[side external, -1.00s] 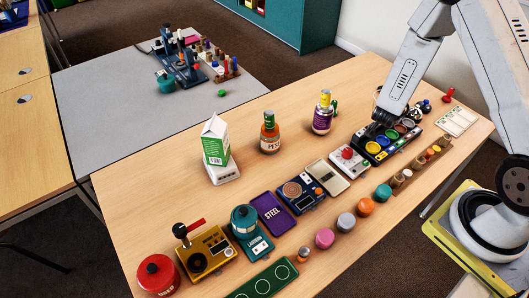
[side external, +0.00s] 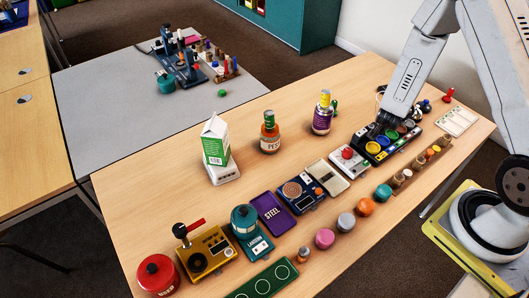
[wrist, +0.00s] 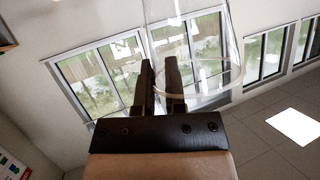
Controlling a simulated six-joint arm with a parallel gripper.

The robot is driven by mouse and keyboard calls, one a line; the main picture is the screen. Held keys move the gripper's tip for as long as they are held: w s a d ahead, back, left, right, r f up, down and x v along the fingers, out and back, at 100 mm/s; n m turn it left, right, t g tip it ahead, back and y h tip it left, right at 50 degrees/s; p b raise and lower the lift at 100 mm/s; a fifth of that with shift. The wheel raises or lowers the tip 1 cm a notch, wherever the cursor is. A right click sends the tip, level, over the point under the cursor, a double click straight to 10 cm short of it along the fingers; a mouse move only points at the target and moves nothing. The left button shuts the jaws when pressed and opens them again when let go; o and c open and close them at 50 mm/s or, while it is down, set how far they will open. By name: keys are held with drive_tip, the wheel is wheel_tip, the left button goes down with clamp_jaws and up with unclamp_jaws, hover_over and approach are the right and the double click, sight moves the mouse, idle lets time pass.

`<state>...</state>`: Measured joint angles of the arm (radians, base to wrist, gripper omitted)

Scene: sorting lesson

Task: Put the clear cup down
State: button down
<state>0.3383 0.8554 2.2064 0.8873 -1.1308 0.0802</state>
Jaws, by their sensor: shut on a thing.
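The clear cup (wrist: 210,62) shows in the wrist view as a see-through vessel with a faint rounded edge. My gripper (wrist: 160,66) has its two dark fingers close together with the cup's left wall between them, so it is shut on the cup. In the side view my gripper (side external: 376,124) is low near the color tray. The cup cannot be made out there, and I cannot tell whether it touches anything below.
A dark tray with colored round wells (side external: 372,148) is just below my gripper. A purple-labelled bottle (side external: 322,116), a sauce bottle (side external: 270,136) and a milk carton (side external: 215,145) stand behind. Several devices line the front. Bare table (side external: 150,190) lies at the left.

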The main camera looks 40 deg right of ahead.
drive_tip(key=shift+w+a+n+t, duration=0.3)
drive_tip(key=shift+w+a+t, duration=0.1)
drive_tip(key=shift+w, duration=0.1)
drive_tip(key=w+a+r+n+t+y, duration=0.1)
drive_tip(key=w+a+n+t+y, duration=0.45)
drive_tip(key=a, duration=0.75)
drive_tip(key=w+a+n+t+y, duration=0.2)
drive_tip(key=w+a+n+y, duration=0.55)
drive_tip(key=w+a, duration=0.35)
drive_tip(key=s+a+n+g+y, duration=0.3)
drive_tip(key=s+a+n+y, duration=0.1)
drive_tip(key=a, duration=0.5)
drive_tip(key=s+a+n+g+y, duration=0.3)
drive_tip(key=a+n, duration=0.3)
drive_tip(key=a, duration=0.4)
drive_tip(key=s+a+n+g+y, duration=0.3)
drive_tip(key=s+a+n+y, duration=0.1)
drive_tip(key=a, duration=0.6)
drive_tip(key=shift+s+f+n+y, duration=0.3)
drive_tip(key=shift+s+n+y, duration=0.15)
drive_tip(key=shift+s, duration=0.2)
drive_tip(key=shift+w+a+g, duration=0.1)
drive_tip(key=shift+g, duration=0.15)
